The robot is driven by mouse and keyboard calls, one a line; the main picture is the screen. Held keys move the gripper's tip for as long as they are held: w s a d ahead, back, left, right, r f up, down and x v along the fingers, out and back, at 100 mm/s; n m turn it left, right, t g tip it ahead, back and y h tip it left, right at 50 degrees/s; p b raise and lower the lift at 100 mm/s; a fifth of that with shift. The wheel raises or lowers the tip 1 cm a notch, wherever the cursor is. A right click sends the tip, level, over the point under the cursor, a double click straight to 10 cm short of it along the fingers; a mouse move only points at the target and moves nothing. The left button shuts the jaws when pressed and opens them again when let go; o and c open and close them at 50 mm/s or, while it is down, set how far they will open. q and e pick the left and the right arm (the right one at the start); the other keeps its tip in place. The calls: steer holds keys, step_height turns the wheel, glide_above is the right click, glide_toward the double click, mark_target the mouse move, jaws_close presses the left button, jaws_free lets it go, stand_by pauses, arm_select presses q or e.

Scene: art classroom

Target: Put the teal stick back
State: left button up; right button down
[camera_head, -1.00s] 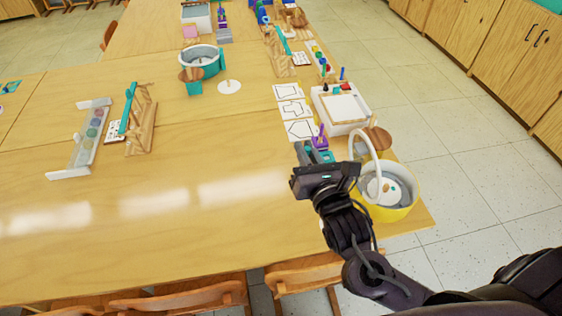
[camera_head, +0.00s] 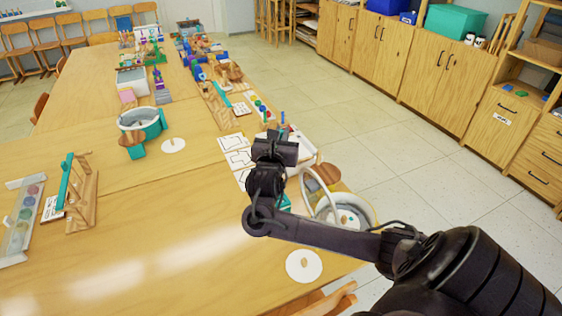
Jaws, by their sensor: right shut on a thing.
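My right gripper (camera_head: 275,148) is near the table's right edge, over the white tray (camera_head: 306,152). It is shut, and what it holds is hidden from this view by the jaws and wrist. A thin blue stick (camera_head: 282,118) stands upright just behind the gripper. Several teal pieces show: a long teal bar (camera_head: 65,180) on a wooden stand at the left, another teal bar (camera_head: 222,94) farther back, and a small teal block (camera_head: 284,202) partly behind my right wrist. I cannot tell which is the teal stick. My left gripper is not in view.
A white disc with a peg (camera_head: 303,265) lies in front of the arm. White outline cards (camera_head: 236,158) lie left of the gripper.

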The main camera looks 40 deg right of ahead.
step_height(320, 180, down, 19)
steer(key=b, duration=0.9)
steer(key=shift+f+b, duration=0.2)
steer(key=shift+b, duration=0.15)
steer(key=c, duration=1.5)
jaws_free()
steer(key=shift+f, duration=0.1)
